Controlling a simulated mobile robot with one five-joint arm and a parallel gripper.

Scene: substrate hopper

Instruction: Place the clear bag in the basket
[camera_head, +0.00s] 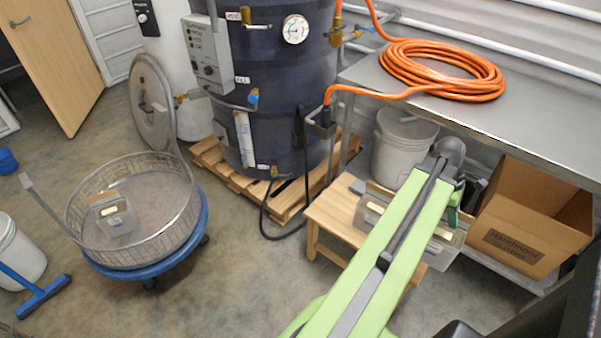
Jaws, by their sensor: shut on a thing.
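A clear bag (448,250) with a pale label strip shows on both sides of my green arm, above or against the small wooden stool. The arm hides its middle. My gripper (455,198) is at the far end of the arm, at the bag's upper part, and is shut on it; its fingertips are mostly hidden. I cannot tell whether the bag still touches the stool. The round wire mesh basket (180,222) stands at the left on a blue wheeled dolly. Another clear bag (118,220) with a pale strip is inside it, at its left side.
The wooden stool (330,212) stands below the metal table (480,112), which holds a coiled orange hose (440,70). A white bucket (400,145) and a cardboard box (530,220) flank my gripper. A dark tank (285,100) stands on a pallet. Floor between basket and stool is mostly clear.

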